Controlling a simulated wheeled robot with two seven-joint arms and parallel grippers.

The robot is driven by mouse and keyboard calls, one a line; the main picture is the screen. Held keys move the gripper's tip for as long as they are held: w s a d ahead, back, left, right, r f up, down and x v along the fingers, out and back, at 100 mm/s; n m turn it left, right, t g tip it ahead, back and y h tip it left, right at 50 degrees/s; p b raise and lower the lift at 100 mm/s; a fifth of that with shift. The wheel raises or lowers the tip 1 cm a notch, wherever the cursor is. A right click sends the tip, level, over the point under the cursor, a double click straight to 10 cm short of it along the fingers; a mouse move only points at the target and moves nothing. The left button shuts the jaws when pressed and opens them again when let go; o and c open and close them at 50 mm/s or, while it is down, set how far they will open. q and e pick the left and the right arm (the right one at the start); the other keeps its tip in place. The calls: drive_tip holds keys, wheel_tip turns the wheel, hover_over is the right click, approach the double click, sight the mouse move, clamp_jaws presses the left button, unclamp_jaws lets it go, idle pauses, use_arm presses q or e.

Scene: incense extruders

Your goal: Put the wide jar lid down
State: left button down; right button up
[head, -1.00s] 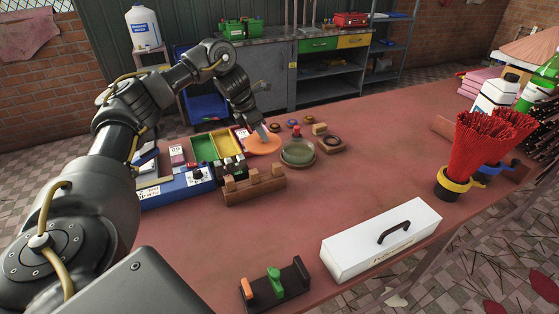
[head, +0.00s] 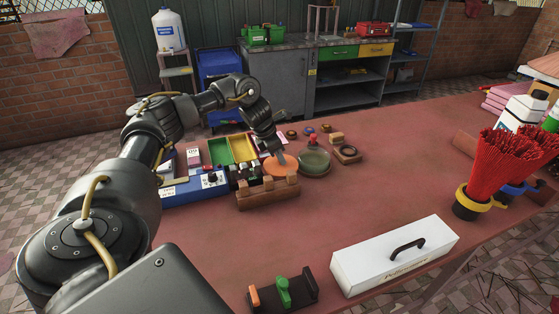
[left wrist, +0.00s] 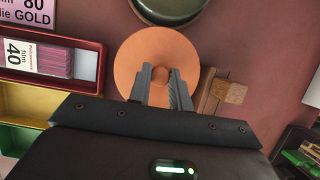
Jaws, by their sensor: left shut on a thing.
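The wide jar lid looks like a flat orange disc (head: 272,168) in the head view, beside a round green dish-like vessel (head: 314,163) and just behind a notched wooden block (head: 262,195). My left gripper (head: 281,158) comes down onto the disc from above. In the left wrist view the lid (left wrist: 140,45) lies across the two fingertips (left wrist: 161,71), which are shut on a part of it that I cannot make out. I cannot tell whether the lid touches the table. My right gripper is out of view.
Coloured trays (head: 243,147) and a blue device (head: 190,192) stand left of the lid. A wooden piece (left wrist: 229,92) is close to the fingers in the wrist view. The red tabletop (head: 420,165) is clear to the right.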

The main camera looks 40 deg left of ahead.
use_arm(q)
wheel_tip(320, 180, down, 2)
drive_tip(key=shift+a+f, duration=0.1)
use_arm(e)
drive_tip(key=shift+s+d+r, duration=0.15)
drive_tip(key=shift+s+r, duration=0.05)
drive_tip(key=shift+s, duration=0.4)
use_arm(q)
drive_tip(key=shift+f, duration=0.1)
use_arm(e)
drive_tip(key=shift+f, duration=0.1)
use_arm(q)
drive_tip(key=shift+f, duration=0.3)
drive_tip(key=c, duration=1.3)
unclamp_jaws()
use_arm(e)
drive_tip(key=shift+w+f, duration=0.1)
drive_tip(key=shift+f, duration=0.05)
